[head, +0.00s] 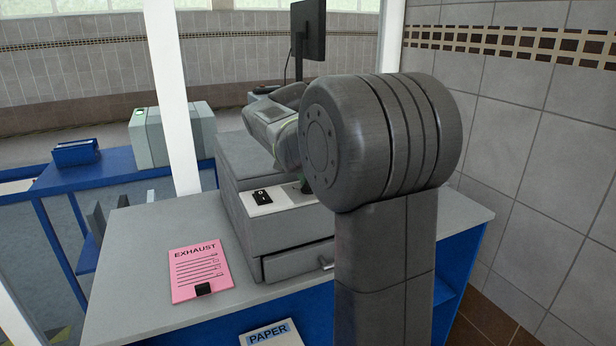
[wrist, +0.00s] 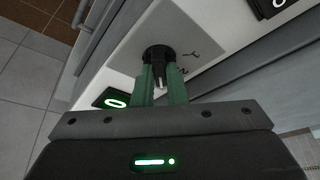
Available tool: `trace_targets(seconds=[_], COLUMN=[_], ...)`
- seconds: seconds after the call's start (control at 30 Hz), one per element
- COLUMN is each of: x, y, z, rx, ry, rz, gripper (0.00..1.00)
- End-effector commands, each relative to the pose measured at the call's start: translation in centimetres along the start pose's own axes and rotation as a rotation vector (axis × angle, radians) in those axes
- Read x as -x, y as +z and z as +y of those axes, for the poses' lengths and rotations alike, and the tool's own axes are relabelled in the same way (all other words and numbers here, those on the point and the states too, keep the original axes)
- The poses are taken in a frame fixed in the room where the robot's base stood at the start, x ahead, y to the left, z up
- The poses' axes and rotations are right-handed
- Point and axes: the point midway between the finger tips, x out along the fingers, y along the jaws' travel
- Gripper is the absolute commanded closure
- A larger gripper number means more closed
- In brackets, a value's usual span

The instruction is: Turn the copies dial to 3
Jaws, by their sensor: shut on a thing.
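The copies dial is a black round knob (wrist: 158,54) on a light grey panel of the copier (head: 283,240). My gripper (wrist: 160,78) has its two green fingers shut on the dial, one on each side of its grip. A pale mark shows on the grip between the fingers. Dark marks lie on the panel to the right of the dial, too small and tilted to read surely. A small display (wrist: 116,102) left of the fingers glows with a green 0. In the head view my arm hides the dial and most of the gripper.
A black rocker switch (head: 262,196) sits on the copier's front panel, left of the gripper. A PAPER label (head: 270,334) is at the front. A tiled wall (head: 530,150) stands close on the right.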

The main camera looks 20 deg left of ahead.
Motion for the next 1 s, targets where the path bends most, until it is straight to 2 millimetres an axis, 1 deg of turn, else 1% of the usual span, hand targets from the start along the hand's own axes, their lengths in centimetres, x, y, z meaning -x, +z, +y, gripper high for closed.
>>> trace_targets(seconds=[0.53, 0.57, 0.63, 0.67, 0.9, 1.0], x=[0.09, 0.1, 0.09, 0.08, 0.05, 0.45], y=[-0.1, -0.1, -0.09, -0.08, -0.04, -0.06], z=[-0.02, -0.02, -0.02, -0.02, -0.01, -0.04], rx=[-0.025, -0.025, -0.024, -0.024, -0.023, -0.023], ry=[0.009, 0.009, 0.009, 0.009, 0.009, 0.008], rz=[0.003, 0.003, 0.002, 0.002, 0.001, 0.002], gripper=[1.0, 0.82, 0.69, 0.66, 0.66, 0.66])
